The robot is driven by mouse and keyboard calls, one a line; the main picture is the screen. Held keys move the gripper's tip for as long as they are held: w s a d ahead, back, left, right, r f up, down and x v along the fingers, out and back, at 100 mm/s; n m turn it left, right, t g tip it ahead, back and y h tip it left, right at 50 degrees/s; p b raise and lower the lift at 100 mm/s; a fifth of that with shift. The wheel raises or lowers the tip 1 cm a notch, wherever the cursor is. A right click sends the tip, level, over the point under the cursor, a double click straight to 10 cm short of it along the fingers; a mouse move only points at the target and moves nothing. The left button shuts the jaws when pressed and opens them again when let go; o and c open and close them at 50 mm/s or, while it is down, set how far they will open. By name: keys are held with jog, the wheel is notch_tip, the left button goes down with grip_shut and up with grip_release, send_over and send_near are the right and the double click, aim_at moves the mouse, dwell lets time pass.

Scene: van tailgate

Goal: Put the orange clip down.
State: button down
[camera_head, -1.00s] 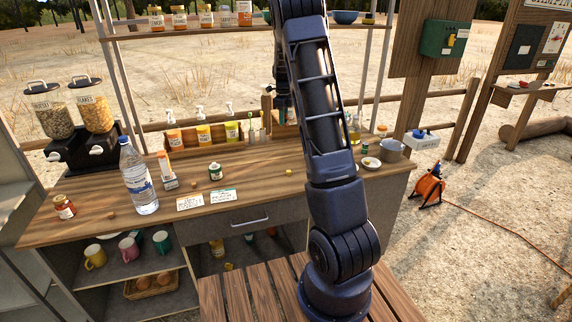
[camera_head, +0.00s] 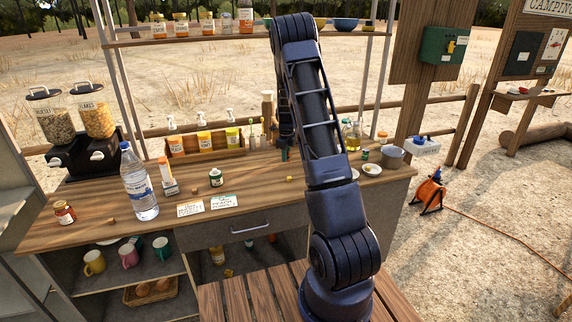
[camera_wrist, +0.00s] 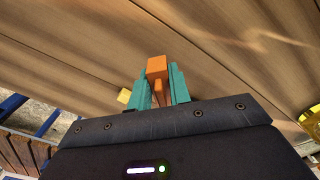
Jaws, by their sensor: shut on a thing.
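The orange clip (camera_wrist: 157,67) shows in the wrist view between the two teal fingers of my gripper (camera_wrist: 161,88). The gripper is shut on it, and the clip's end sticks out past the fingertips. Wooden counter (camera_wrist: 230,70) fills the view beyond it; I cannot tell whether the clip touches the wood. In the head view my gripper (camera_head: 284,153) is mostly hidden behind my arm, low over the back of the counter (camera_head: 265,190). The clip cannot be made out there.
A small yellow block (camera_head: 289,179) lies near the gripper; it also shows in the wrist view (camera_wrist: 124,95). Oil bottles (camera_head: 353,135), a plate (camera_head: 372,170) and a pot (camera_head: 393,157) stand to the right. A condiment rack (camera_head: 205,148) is at left. Counter front-centre is mostly clear.

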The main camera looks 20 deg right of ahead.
aim_at(286, 169)
jog(key=shift+f, duration=2.15)
jog(key=shift+f, duration=0.1)
jog(key=c, duration=1.3)
grip_release()
notch_tip(286, 169, up, 12)
jog(key=shift+r, duration=0.15)
jog(key=s+a+r+n+t, duration=0.1)
jog(key=s+a+r+n, duration=0.2)
jog(key=s+r+n, duration=0.6)
jog(key=s+a+r+n+t, duration=0.15)
jog(key=s+r+n, duration=0.25)
jog(key=s+r, duration=0.75)
jog(key=s+a+r+n+t, duration=0.1)
jog(key=s+a+n, duration=0.1)
jog(key=s+n, duration=0.5)
jog(key=s+a+r+n+t, duration=0.1)
jog(key=s+n, duration=0.6)
jog(key=s, duration=1.1)
jog(key=shift+s+a, duration=0.2)
jog(key=shift+a, duration=0.4)
